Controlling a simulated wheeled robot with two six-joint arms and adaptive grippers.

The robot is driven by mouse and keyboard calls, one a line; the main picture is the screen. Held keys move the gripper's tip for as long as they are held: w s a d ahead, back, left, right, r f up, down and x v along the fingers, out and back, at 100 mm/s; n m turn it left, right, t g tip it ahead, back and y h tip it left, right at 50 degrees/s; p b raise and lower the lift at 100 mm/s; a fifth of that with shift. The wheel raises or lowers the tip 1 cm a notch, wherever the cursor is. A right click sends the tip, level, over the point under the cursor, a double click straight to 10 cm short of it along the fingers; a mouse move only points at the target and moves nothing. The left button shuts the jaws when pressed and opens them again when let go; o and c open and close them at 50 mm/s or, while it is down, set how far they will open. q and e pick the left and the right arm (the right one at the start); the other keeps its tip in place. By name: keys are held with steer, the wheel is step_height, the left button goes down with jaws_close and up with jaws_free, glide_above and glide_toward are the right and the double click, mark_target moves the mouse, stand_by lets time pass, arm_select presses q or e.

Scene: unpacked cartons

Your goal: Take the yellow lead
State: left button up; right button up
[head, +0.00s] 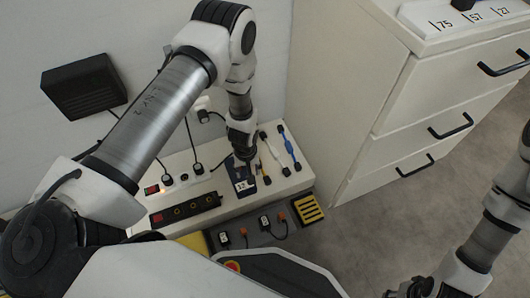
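Several short leads with dark plugs lie side by side at the right end of a white shelf. My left gripper (243,158) points down over the shelf, just left of the leads, above a dark blue piece marked 32 (243,183). Its fingers are too small and dark to read. My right gripper (413,289) is at the bottom edge, far from the leads and partly cut off.
A black power strip (185,209) and plugged cords lie on the shelf (217,183) at the left. A lower grey ledge holds small plugs and a yellow-black block (307,209). A white drawer cabinet (400,105) stands close at the right. Grey floor (385,225) is clear.

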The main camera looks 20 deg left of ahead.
arm_select(q)
steer(key=w+n, duration=0.1)
steer(key=w, duration=0.2)
steer(key=w+n, duration=0.1)
steer(key=w, duration=0.2)
steer(key=w+b, duration=0.1)
steer(key=w, duration=0.2)
steer(key=shift+a+r+n, duration=0.25)
steer(key=shift+n, duration=0.15)
steer(key=f+b, duration=0.1)
steer(key=f, duration=0.1)
steer(key=f+b, duration=0.3)
steer(key=f, duration=0.2)
steer(key=shift+a+f, duration=0.1)
steer(key=shift+a, duration=0.2)
steer(key=shift+r, duration=0.2)
steer(key=shift+s, duration=0.1)
jaws_close()
